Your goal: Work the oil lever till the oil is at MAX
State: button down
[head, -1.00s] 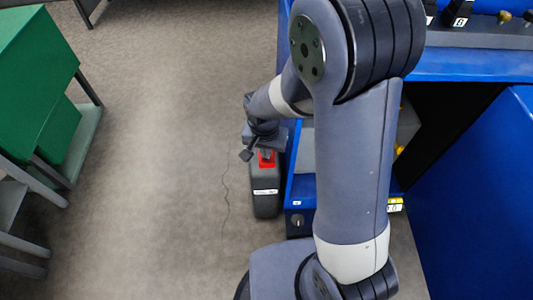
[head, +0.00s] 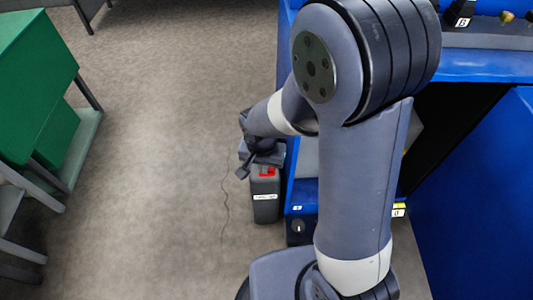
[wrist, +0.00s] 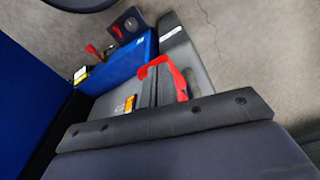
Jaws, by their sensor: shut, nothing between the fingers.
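My gripper (head: 243,171) is shut and empty, beside and above the far end of a dark grey can. The can (head: 265,208) has a red top (head: 267,172) and a white label, and stands on the floor against the blue cabinet. In the wrist view a red handle (wrist: 163,68) shows just beyond the dark edge of my gripper's body. A small red lever (wrist: 94,51) sticks out at the blue cabinet there, near a yellow label. I cannot tell for certain which is the oil lever. No oil level or MAX mark can be read.
The blue cabinet (head: 300,190) stands right of the can, with a dark dial plate (head: 299,229) low on its front. A large blue panel (head: 480,180) is at the right. A green bench (head: 35,80) is at the left. The floor between is clear, with a thin dark line on it.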

jog(key=shift+r, duration=0.25)
notch_tip(320, 180, up, 10)
jog(key=s+p, duration=0.1)
jog(key=shift+a, duration=0.15)
dwell(1.0)
jog(key=shift+w+f, duration=0.2)
jog(key=shift+f, duration=1.4)
jog(key=shift+w+f, duration=0.15)
jog(key=shift+f, duration=1.4)
